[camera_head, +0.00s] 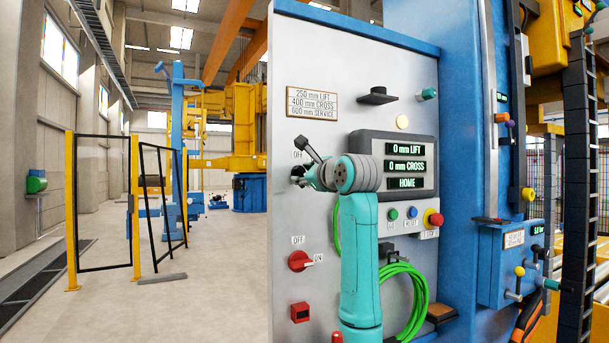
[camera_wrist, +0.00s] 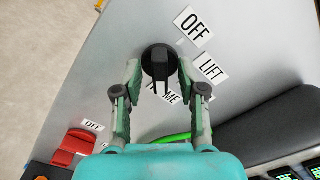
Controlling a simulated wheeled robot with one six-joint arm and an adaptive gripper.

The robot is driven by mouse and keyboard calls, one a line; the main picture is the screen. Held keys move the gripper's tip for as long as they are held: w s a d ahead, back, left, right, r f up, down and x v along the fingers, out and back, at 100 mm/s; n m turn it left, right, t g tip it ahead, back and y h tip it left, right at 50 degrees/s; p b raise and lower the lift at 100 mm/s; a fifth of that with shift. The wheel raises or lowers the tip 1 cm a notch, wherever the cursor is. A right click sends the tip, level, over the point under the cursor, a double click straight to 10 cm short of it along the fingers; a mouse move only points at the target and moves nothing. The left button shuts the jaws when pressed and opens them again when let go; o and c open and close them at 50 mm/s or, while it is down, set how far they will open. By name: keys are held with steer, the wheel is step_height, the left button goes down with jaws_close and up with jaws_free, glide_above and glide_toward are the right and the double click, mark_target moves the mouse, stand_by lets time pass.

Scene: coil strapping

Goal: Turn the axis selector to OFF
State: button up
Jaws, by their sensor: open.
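The axis selector (camera_wrist: 158,60) is a round black knob with a raised grip bar, on the grey panel in the wrist view. White labels OFF (camera_wrist: 195,27), LIFT (camera_wrist: 211,68) and a partly hidden one ending in "ME" (camera_wrist: 165,94) surround it. I cannot tell which label it points to. My gripper (camera_wrist: 159,70) is open, with one finger on each side of the knob; contact is unclear. In the head view my gripper (camera_head: 304,174) is at the panel's left part, below an OFF label (camera_head: 299,154), and my wrist hides much of that area.
The control panel (camera_head: 345,60) carries a display (camera_head: 405,165) reading 0 mm LIFT, 0 mm CROSS and HOME. A red rotary switch (camera_head: 299,261), an emergency stop button (camera_head: 434,218) and a green cable (camera_head: 415,290) are near my arm.

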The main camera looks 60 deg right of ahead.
jaws_close()
steer(key=shift+n, duration=13.4)
